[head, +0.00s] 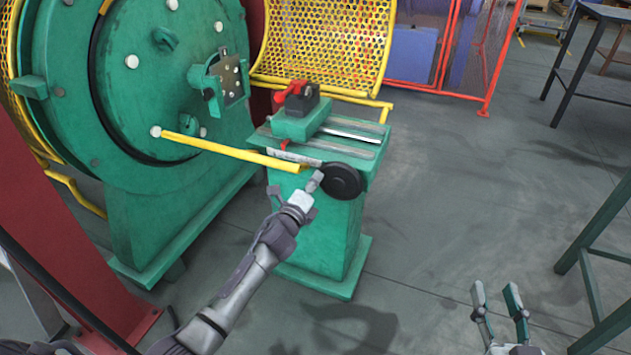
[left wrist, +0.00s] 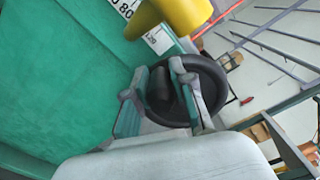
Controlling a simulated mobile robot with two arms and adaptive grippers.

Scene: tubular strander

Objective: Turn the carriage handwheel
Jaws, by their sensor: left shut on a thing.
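The black carriage handwheel (head: 344,182) is on the front of the green carriage stand (head: 318,225). My left gripper (head: 316,182) is at the left side of the wheel. In the left wrist view the handwheel (left wrist: 212,92) fills the middle, and its black knob (left wrist: 159,90) sits between the fingers of my left gripper (left wrist: 160,82). The left gripper is shut on this knob; it partly covers the wheel's rim. My right gripper (head: 500,300) is open and empty, low at the right of the head view, away from the stand.
A yellow bar (head: 235,151) runs from the big green drum (head: 150,80) to just above the left gripper. A red-handled clamp (head: 296,97) sits on the carriage. A yellow mesh guard (head: 325,45) stands behind. The grey floor (head: 450,180) right of the stand is clear.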

